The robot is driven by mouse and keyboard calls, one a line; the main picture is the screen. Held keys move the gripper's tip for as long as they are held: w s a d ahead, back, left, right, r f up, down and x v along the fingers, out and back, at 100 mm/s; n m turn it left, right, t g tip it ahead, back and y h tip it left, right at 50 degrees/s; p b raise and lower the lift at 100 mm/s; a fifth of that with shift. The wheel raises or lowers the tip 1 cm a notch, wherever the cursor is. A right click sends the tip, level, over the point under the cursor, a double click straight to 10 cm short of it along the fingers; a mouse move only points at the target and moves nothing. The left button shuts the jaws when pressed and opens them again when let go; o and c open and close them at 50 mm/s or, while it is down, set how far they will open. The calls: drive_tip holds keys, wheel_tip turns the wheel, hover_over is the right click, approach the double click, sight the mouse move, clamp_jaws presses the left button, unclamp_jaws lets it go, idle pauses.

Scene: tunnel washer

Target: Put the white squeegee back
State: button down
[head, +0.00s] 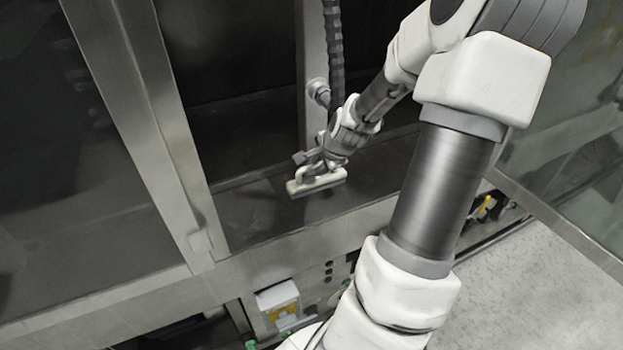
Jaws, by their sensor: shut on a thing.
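The white squeegee (318,184) is in the head view, near the middle, just above the dark metal floor of the washer. Its light bar faces the lower left and its handle loops up to my gripper (318,163). My gripper is shut on the squeegee and points down and to the left. The fingertips are small and partly hidden by the squeegee's handle. I cannot tell whether the squeegee touches the surface under it.
A steel post (312,75) and a dark ribbed hose (334,50) stand behind my gripper. A wide metal frame (150,130) rises at the left. The washer's front ledge (290,246) runs below the squeegee. A glass panel (575,165) stands at the right.

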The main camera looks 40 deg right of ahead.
sight(311, 178)
drive_tip(key=shift+w+a+f, duration=0.25)
drive_tip(key=shift+w+f, duration=0.1)
drive_tip(key=shift+w, duration=0.1)
drive_tip(key=shift+w+a+f, duration=0.25)
drive_tip(key=shift+w+f, duration=0.05)
drive_tip(key=shift+w, duration=0.15)
drive_tip(key=shift+f, duration=1.9)
drive_tip(key=c, duration=0.8)
unclamp_jaws()
drive_tip(key=shift+f, duration=0.1)
drive_tip(key=shift+p+v, duration=1.75)
drive_tip(key=shift+v, duration=4.35)
